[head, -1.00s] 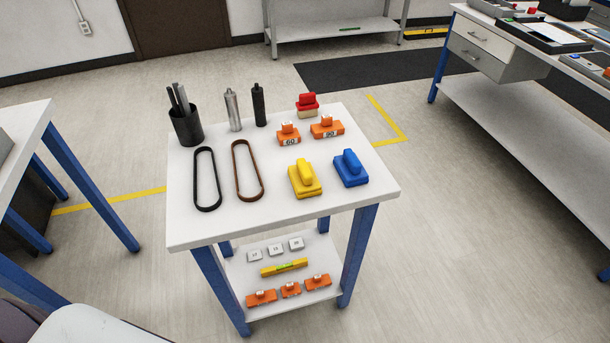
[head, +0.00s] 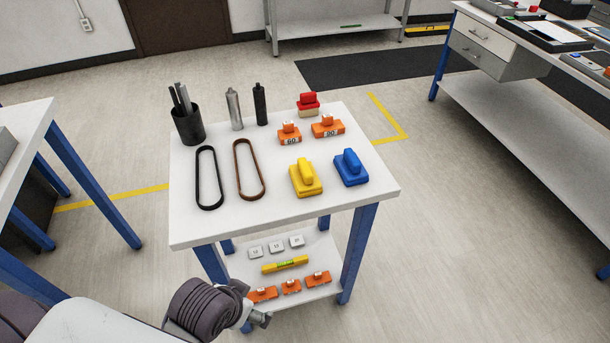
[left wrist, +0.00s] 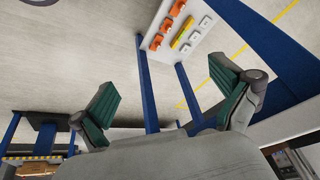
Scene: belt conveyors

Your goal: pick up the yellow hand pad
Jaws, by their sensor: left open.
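The yellow hand pad (head: 305,178) lies on the white top of the small blue-legged table, near its front right, with its handle up. A blue hand pad (head: 351,167) lies just to its right. My left gripper (head: 260,318) is low at the bottom of the head view, in front of the table and well below and left of the yellow pad. In the left wrist view its two green-lined fingers (left wrist: 168,102) are spread wide with nothing between them. The yellow pad is not in the left wrist view. My right gripper is not in view.
The table top (head: 200,229) also holds a black belt (head: 198,180), a brown belt (head: 238,172), a black cup (head: 188,126), two cylinders, orange blocks and a red-topped item (head: 308,100). The lower shelf (head: 326,291) carries a yellow level and small blocks.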

